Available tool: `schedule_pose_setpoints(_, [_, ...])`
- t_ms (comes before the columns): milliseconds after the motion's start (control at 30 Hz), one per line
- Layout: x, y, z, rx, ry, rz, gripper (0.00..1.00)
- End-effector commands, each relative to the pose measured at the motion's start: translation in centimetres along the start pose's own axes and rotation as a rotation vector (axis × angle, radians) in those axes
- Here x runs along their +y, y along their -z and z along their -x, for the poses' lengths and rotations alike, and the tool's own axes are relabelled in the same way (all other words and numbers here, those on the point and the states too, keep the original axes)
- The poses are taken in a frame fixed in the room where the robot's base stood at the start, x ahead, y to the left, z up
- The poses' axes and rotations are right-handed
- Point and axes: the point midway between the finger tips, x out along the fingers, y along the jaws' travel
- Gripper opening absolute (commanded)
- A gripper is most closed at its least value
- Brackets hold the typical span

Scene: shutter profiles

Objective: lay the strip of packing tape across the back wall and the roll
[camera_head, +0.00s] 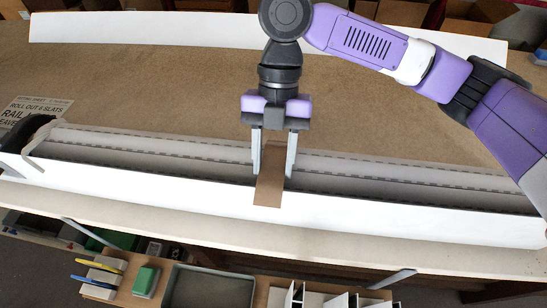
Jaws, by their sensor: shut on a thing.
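The strip of packing tape (268,190) is brown and short. My gripper (272,172) is shut on it, with one finger along each side. The strip runs toward the camera, its near end over the long white wall (150,189) and its far part over the roll (390,172). I cannot tell whether it touches either. The roll is long and pale grey with dashed slot lines, lying in the long housing behind that white wall. I cannot tell for certain whether this is the back wall. My gripper and the strip hide part of the roll.
A dark end piece (24,134) with a pale strap is at the housing's left end. A printed sheet (38,108) lies behind it. A long white panel (180,28) lies along the far side of the brown bench top (150,85). A grey tray (208,288) sits below.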

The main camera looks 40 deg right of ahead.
Motion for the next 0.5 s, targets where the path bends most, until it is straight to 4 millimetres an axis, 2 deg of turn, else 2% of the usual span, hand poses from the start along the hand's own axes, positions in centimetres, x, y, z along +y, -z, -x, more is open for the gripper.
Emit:
schedule_pose_setpoints(300, [-0.03,-0.15,-0.56,0.001,0.005,0.0,0.05])
schedule_pose_setpoints(333, [-0.04,-0.16,-0.57,0.001,0.005,0.0,0.44])
schedule_pose_setpoints(433, [-0.06,-0.22,-0.59,0.0,0.006,-0.001,0.64])
schedule_pose_setpoints(500, [-0.1,-0.27,-0.59,-0.001,0.007,-0.002,0.68])
